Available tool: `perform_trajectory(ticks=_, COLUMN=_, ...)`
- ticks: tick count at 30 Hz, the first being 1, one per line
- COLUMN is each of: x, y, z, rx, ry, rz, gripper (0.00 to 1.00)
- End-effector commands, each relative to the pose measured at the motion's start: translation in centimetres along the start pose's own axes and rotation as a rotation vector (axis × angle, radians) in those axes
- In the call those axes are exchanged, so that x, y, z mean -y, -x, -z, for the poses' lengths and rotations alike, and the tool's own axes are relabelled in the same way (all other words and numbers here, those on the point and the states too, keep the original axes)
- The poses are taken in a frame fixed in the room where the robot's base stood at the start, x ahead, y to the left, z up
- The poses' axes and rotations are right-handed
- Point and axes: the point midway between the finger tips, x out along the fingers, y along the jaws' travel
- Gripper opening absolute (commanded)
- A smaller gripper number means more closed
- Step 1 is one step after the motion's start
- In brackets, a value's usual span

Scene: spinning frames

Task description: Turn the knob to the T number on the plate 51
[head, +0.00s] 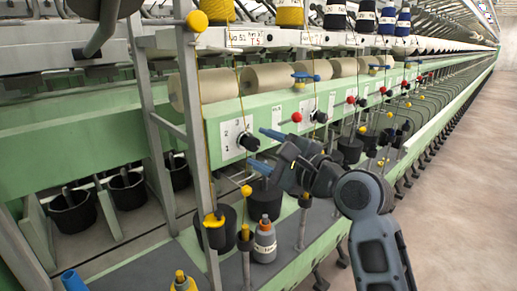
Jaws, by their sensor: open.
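A white dial plate (231,137) with numbers 1 to 4 is on the green machine front. Its black knob (248,142) sits at the plate's right side, and its pointer setting is too small to tell. My gripper (261,149) is open, its two blue fingers pointing left toward this knob, one higher and one lower. It appears just right of the knob; I cannot tell whether they touch. A second black knob (319,116) is on another plate further right. White label plates (247,38) with handwritten numbers hang above; the writing includes a T, but I cannot read plate 51 surely.
A grey upright post (201,140) stands left of the dial. Bottles (264,240) and black pots (216,228) stand below. The floor at right (470,190) is clear.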

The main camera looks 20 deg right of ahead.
Motion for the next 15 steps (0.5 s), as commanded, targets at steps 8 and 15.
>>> perform_trajectory(ticks=8, x=-0.2, y=4.4, z=0.2, rx=-0.002, ry=0.000, rz=0.000, gripper=0.59)
perform_trajectory(ticks=15, x=0.0, y=5.7, z=0.1, rx=-0.001, ry=0.000, rz=0.000, gripper=0.59)
